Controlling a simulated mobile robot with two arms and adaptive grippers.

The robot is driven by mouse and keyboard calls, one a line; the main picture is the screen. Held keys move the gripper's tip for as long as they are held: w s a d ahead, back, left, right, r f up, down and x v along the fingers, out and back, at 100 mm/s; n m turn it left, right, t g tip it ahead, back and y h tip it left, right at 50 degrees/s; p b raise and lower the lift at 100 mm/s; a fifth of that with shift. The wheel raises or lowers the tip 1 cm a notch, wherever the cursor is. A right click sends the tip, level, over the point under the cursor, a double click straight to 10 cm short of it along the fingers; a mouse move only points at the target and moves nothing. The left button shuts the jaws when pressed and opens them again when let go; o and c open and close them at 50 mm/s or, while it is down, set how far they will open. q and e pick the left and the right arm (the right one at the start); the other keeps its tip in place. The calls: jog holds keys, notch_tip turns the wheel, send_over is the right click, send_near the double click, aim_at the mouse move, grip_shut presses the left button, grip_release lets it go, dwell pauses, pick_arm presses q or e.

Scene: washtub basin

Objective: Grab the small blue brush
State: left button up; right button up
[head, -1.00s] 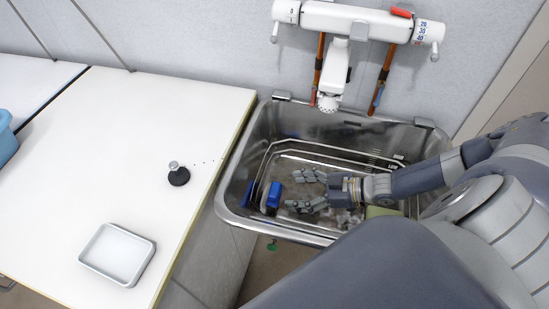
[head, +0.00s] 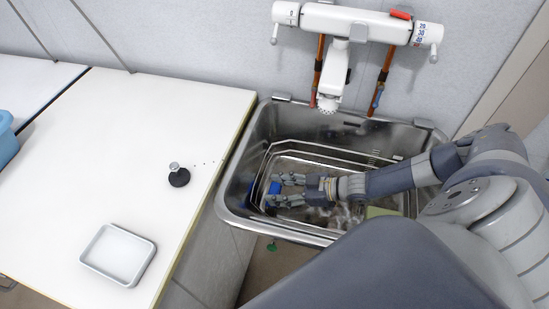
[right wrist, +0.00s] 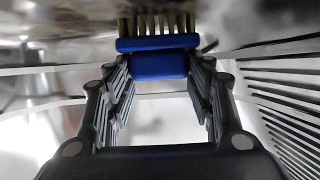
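The small blue brush (right wrist: 158,64) is in the right wrist view, a blue block with pale bristles pointing away from me. In the head view the brush (head: 275,187) is in the left part of the metal basin, partly hidden by my right gripper (head: 274,190). The right gripper's fingers (right wrist: 161,68) stand on either side of the brush's near part and look spread, with no clear grip on it. Whether a finger touches it is hard to tell. My left gripper is not in view.
The metal basin (head: 228,206) has a wire rack (head: 330,143) around the gripper. A white faucet (head: 335,85) hangs over its back. A greenish block (head: 381,211) lies in the basin. The white counter (head: 120,150) holds a tray (head: 118,254) and a black stopper (head: 179,177).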

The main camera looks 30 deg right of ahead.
jog(key=shift+f, duration=0.1)
jog(key=shift+c, duration=1.2)
